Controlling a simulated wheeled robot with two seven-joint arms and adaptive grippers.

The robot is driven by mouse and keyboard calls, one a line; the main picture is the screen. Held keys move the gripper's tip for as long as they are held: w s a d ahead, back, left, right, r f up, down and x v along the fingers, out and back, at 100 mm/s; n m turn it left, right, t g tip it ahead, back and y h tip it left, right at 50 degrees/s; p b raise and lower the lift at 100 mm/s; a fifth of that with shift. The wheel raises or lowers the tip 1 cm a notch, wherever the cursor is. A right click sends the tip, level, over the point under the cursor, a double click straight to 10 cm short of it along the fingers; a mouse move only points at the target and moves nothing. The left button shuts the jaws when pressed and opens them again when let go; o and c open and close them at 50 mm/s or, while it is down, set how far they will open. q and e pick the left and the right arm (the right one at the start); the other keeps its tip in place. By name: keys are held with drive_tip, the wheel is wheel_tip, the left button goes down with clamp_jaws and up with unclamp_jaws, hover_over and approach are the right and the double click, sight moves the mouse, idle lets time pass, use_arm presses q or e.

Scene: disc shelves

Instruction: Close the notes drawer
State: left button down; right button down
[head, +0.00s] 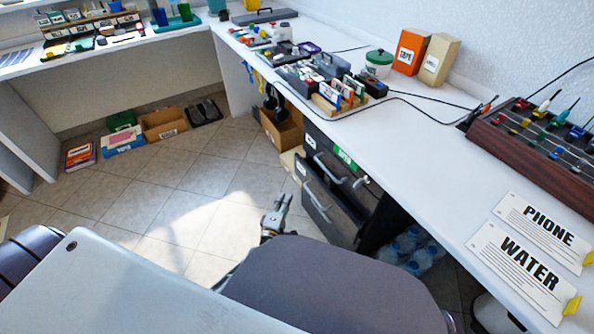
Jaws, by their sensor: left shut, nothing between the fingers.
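A dark drawer cabinet (335,215) stands under the right-hand desk, with pale bar handles on its fronts. An upper handle (326,168) and a lower handle (317,202) show. A green label (343,158) and small white labels sit near the top; their words are too small to read, so I cannot tell which drawer is the notes one. At least one drawer seems to stand out from the cabinet, but how far is unclear. My left gripper (278,207) is shut and empty, over the floor just left of the drawer fronts, apparently apart from them. My right gripper is out of view.
A grey-purple rounded surface (330,285) and a pale panel (130,290) fill the near foreground. A cardboard box (281,132) stands beyond the cabinet; water bottles (412,250) stand right of it. The tiled floor (165,205) to the left is clear.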

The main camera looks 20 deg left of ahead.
use_arm(q)
drive_tip(key=shift+w+a+r+y, duration=0.2)
drive_tip(key=shift+a+r+y, duration=0.1)
drive_tip(key=shift+a, duration=0.15)
idle(0.5)
